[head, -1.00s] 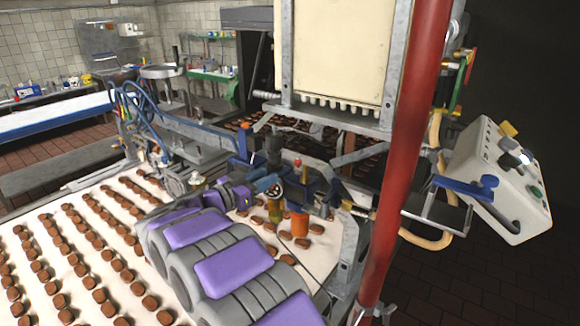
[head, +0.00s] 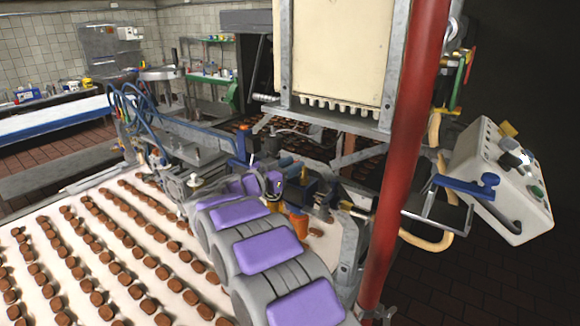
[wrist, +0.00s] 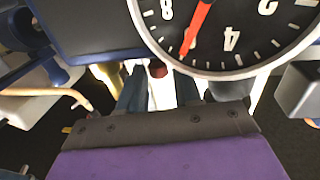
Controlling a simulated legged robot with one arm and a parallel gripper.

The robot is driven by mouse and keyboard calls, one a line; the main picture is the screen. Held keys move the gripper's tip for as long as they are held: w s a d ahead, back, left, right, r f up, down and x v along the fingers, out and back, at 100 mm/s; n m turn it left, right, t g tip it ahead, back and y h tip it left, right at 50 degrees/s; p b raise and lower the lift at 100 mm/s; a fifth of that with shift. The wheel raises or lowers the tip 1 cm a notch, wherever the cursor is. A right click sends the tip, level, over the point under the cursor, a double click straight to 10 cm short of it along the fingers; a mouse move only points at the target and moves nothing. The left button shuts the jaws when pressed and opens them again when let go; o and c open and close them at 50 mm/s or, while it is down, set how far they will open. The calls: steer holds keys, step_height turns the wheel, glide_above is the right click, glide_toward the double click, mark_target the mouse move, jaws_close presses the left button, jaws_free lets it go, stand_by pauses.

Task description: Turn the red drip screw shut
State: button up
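The red drip screw shows as a small dark red knob (wrist: 157,69) near the middle of the wrist view, just below the rim of a dial gauge. My gripper (wrist: 160,84) points at it with two dark fingers, one on each side of the picture's bright gap. The fingers are apart, with a pale surface showing between them, and the knob lies at the far end of that gap. I cannot tell whether the fingers touch it. In the head view my arm reaches in from the bottom and its end hides the knob.
The dial gauge (wrist: 230,30) with a red needle sits close above my fingers. An orange cylinder (head: 298,222) stands by my arm's end. A red post (head: 405,150) and a control box (head: 500,185) stand right. Rows of chocolates cover the white belt (head: 25,228) at left.

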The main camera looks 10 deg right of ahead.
jaws_close()
steer(key=shift+r+p, duration=0.1)
steer(key=shift+p, duration=0.25)
